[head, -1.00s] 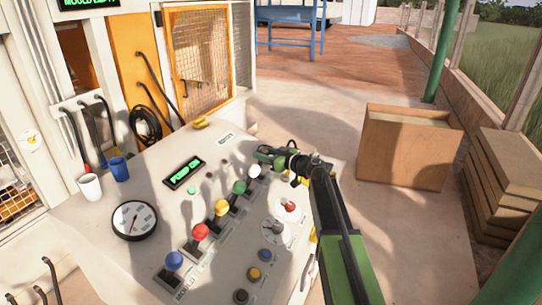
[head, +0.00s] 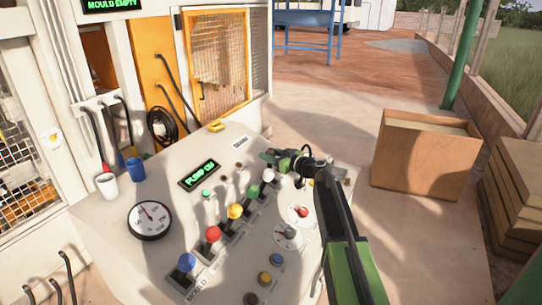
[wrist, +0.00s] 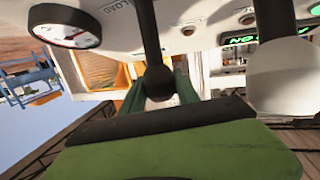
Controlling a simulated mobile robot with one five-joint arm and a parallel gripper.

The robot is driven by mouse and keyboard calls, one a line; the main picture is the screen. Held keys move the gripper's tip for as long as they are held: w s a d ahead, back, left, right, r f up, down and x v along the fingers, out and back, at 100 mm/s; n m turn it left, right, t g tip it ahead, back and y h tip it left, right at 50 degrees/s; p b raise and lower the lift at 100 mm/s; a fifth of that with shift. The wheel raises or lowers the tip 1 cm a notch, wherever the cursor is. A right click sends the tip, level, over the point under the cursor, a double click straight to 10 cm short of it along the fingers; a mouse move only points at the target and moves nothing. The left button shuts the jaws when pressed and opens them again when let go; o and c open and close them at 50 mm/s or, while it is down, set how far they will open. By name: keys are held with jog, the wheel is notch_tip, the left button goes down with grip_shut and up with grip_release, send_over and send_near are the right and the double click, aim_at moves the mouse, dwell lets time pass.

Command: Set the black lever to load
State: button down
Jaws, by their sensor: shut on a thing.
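The black lever (wrist: 149,35) shows in the wrist view as a dark rod ending in a round black knob (wrist: 160,84). My gripper (head: 277,159) is at the far right end of the lever row, just beyond the white knob (head: 267,175). In the wrist view its green, dark-padded fingers are shut on the black knob, one in front and one behind. A LOAD label (wrist: 120,8) shows on the panel left of the rod. In the head view the black lever is hidden by my gripper.
Levers with green, yellow, red and blue (head: 187,262) knobs run along the sloping panel. The white knob (wrist: 285,78) stands close beside the black lever. Dials and buttons lie nearer. Cups and a gauge (head: 149,221) are at left. A wooden box (head: 425,158) stands at right.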

jog(key=c, duration=0.9)
grip_release()
jog(key=shift+a+f, duration=0.1)
jog(key=shift+a, duration=0.2)
jog(key=shift+d, duration=0.1)
jog(key=p+v, duration=0.2)
jog(key=v, duration=1.5)
jog(key=shift+s+d, duration=0.25)
